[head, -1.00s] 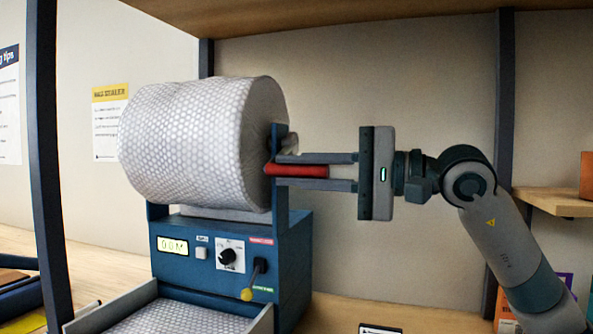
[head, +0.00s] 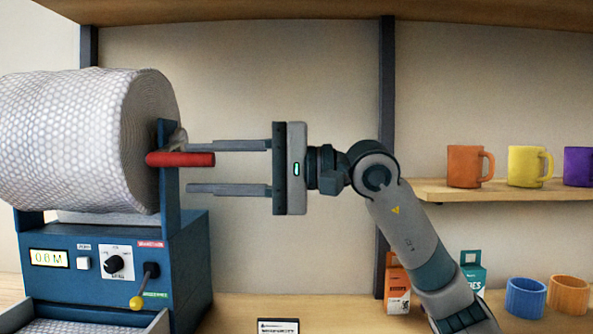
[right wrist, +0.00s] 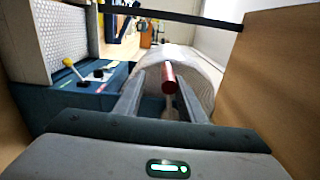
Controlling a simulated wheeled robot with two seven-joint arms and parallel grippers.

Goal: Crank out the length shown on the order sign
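A large bubble-wrap roll (head: 75,140) sits on a blue dispenser (head: 110,275) at the left of the head view. Its red crank handle (head: 180,159) points right. My right gripper (head: 188,167) is open, its fingers above and below the handle's free end with gaps. The right wrist view also shows the red handle (right wrist: 169,80) between the spread fingers. The dispenser's display (head: 49,258) seems to read 0.8 M, though the digits are blurred. A small card (head: 278,326) at the bottom edge is cut off and unreadable. My left gripper is out of view.
A dial (head: 114,264), a white button (head: 83,263) and a yellow-knobbed lever (head: 137,302) are on the dispenser front. A shelf (head: 500,190) at right holds mugs. Small boxes (head: 397,290) and cups (head: 525,297) stand below. The space right of the crank is clear around my arm.

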